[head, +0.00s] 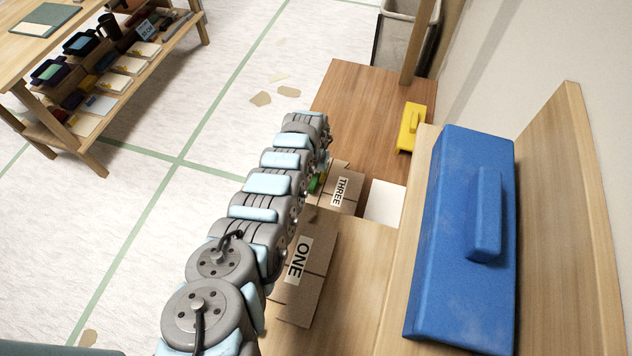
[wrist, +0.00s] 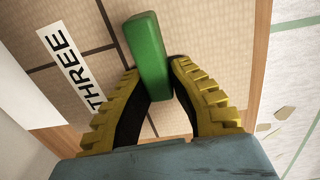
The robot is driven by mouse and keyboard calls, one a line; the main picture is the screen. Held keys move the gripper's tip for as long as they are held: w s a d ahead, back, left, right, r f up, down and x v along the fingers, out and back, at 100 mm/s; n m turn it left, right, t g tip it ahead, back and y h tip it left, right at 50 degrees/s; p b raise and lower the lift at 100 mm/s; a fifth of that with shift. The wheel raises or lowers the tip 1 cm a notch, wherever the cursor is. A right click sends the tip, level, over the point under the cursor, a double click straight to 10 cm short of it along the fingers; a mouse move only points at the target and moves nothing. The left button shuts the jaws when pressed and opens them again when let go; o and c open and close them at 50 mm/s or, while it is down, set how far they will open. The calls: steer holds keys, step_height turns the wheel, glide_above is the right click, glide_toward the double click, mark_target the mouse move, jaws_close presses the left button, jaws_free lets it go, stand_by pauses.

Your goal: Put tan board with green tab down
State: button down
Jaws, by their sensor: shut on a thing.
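My gripper is shut on the green tab (wrist: 149,48), with its yellow ribbed fingers (wrist: 156,78) on either side of the tab in the wrist view. A tan woven surface (wrist: 215,28) with dark lines fills the background behind the tab. A white label reading THREE (wrist: 73,66) lies on this surface. In the head view the green tab (head: 317,183) shows in part beside the tan surface marked THREE (head: 348,174). My arm hides most of the gripper there. I cannot tell where the board's edges end, or whether it rests on what is below.
A tan panel marked ONE (head: 318,262) lies nearer on the wooden bench (head: 350,262). A white square (head: 385,203) lies right of THREE. A yellow block (head: 410,128) stands behind. A large blue block (head: 440,230) with a handle is at right. A wooden shelf (head: 95,62) stands left.

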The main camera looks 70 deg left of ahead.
step_height(320, 180, down, 2)
steer(key=shift+f+b, duration=0.25)
steer(key=shift+b, duration=0.45)
steer(key=shift+r, duration=0.1)
steer(key=c, duration=1.1)
jaws_free()
steer(key=shift+c, duration=0.2)
step_height(320, 180, up, 6)
steer(key=p, duration=0.4)
steer(key=shift+a+p, duration=0.15)
steer(key=shift+p, duration=0.15)
steer(key=shift+s+r+p, duration=0.15)
steer(key=shift+r+p, duration=0.65)
steer(key=shift+r, duration=2.15)
